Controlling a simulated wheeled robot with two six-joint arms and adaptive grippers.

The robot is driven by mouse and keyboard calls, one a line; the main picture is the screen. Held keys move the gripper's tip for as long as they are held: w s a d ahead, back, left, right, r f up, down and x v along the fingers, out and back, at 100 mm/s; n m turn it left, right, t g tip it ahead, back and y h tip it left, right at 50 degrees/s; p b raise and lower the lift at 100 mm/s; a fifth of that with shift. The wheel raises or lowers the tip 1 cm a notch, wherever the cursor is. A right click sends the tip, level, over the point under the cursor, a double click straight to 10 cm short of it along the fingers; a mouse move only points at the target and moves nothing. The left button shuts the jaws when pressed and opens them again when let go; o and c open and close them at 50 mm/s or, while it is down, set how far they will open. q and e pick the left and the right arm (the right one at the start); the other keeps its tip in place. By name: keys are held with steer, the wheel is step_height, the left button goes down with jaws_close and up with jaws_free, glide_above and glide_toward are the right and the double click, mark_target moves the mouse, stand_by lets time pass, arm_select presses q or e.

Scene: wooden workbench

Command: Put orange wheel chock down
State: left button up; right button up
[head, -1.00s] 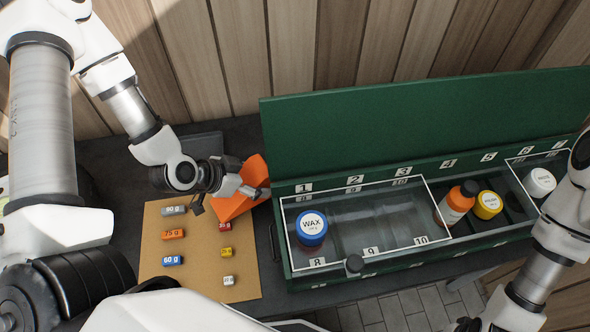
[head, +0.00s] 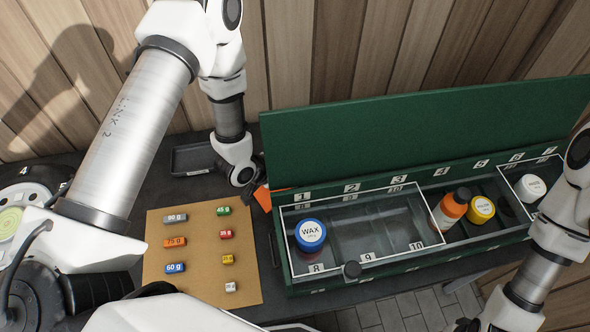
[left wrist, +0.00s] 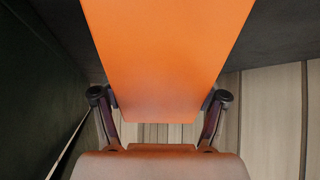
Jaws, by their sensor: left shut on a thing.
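The orange wheel chock (head: 264,198) shows as a small part in the head view, beside the left end of the green box. Most of it is hidden behind my left arm and gripper (head: 252,190). In the left wrist view the chock (left wrist: 165,50) fills the upper middle, between the two fingers of my left gripper (left wrist: 160,98), which is shut on it. Whether the chock touches the bench is hidden. Only a dark tip of my right gripper (head: 468,325) shows at the bottom edge of the head view; its jaws cannot be made out.
A green box (head: 285,235) with a raised lid and clear panels holds a blue-lidded wax jar (head: 310,233) and bottles. A brown mat (head: 200,285) carries several small labelled weights. A dark tray (head: 192,160) lies behind it. The wooden wall is close behind.

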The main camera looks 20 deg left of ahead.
arm_select(q)
steer(key=shift+f, duration=0.1)
steer(key=o, duration=1.7)
steer(key=shift+c, duration=0.2)
